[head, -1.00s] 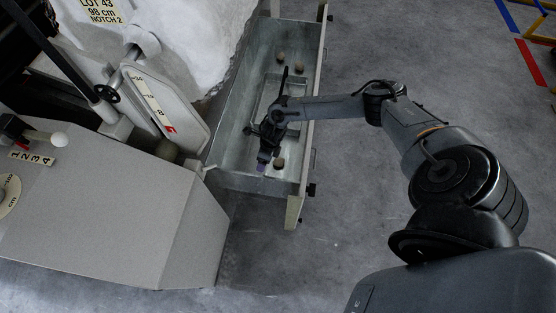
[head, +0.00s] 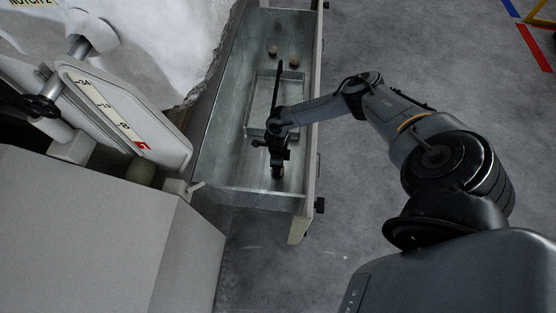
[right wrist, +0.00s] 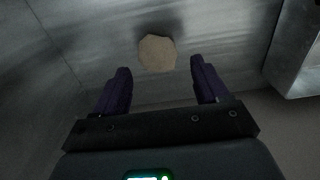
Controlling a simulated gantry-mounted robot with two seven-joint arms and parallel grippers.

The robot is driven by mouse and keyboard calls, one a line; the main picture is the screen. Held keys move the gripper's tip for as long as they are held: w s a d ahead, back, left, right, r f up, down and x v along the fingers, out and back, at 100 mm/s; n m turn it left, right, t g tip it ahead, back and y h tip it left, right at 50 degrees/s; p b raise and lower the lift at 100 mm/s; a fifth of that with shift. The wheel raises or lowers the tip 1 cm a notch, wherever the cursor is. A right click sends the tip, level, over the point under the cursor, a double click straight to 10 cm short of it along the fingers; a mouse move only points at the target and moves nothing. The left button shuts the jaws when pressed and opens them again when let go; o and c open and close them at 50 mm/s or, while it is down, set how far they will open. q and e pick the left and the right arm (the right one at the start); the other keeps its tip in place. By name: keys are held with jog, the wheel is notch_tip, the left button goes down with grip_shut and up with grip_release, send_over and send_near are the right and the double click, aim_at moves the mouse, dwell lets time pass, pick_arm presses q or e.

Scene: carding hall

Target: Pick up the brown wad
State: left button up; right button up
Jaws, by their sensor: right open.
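A light brown, roundish wad (right wrist: 157,53) lies on the metal floor of the drawer (head: 222,125), in the right wrist view. It sits just beyond the fingertips of my right gripper (right wrist: 160,66), roughly centred between the two purple fingers, apart from both. The right gripper is open and empty. In the head view my right gripper (head: 277,166) reaches down into the near end of the drawer and mostly hides this wad. Two other brownish wads, one on the left (head: 273,50) and one on the right (head: 294,62), lie at the far end. My left gripper is out of view.
The drawer's near wall (head: 250,198) and right wall (head: 314,110) stand close around the gripper. A grey machine housing (head: 100,235) and a scale plate (head: 125,120) are at the left. A small tray-like frame (head: 262,95) lies inside the drawer. Floor at the right is clear.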

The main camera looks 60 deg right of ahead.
jog(key=shift+s+f+b, duration=0.15)
jog(key=shift+f+b, duration=1.55)
jog(key=shift+f, duration=0.95)
jog(key=c, duration=1.1)
